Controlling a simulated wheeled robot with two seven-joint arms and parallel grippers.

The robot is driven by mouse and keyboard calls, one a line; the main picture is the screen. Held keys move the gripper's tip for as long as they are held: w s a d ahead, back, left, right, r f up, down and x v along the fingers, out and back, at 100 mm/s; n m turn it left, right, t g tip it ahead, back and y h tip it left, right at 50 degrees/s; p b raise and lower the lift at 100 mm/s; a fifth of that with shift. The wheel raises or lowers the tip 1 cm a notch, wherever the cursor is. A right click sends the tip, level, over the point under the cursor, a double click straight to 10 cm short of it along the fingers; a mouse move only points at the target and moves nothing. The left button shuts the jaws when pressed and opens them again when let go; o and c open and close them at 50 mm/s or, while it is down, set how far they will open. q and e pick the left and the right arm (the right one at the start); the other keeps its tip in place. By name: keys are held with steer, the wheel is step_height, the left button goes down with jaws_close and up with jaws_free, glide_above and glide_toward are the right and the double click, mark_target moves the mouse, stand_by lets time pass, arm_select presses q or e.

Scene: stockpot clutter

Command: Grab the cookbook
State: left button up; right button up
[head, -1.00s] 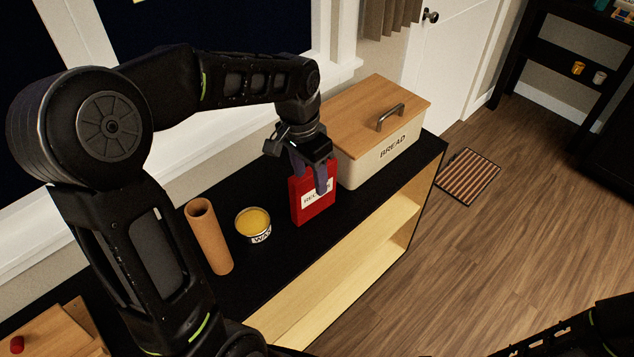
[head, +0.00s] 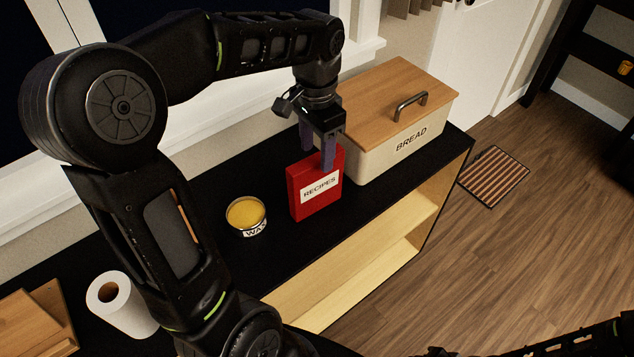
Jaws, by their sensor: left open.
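The cookbook is a red upright book (head: 315,206) with a white "RECIPES" label, standing on the black countertop (head: 262,272) in the head view. My left gripper (head: 317,160) is open and points down at its top edge. One finger overlaps the book's front near the top; the other is farther back, its tip partly hidden by the book. I cannot tell whether either finger touches it. Part of my right arm shows at the bottom right, but its gripper is out of view.
A cream bread box (head: 402,150) with a wooden lid stands close to the cookbook's right. A wax tin (head: 246,214) sits to its left. A white paper roll (head: 121,303) and wooden boards (head: 35,322) are at the lower left. The counter's front edge lies just before the book.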

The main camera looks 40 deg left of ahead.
mark_target(316, 174)
arm_select(q)
steer(key=shift+f, duration=1.25)
steer(key=shift+f, duration=0.1)
step_height(316, 174, down, 5)
steer(key=shift+s+f+p, duration=0.1)
steer(key=shift+p, duration=0.55)
steer(key=shift+c, duration=0.4)
jaws_close()
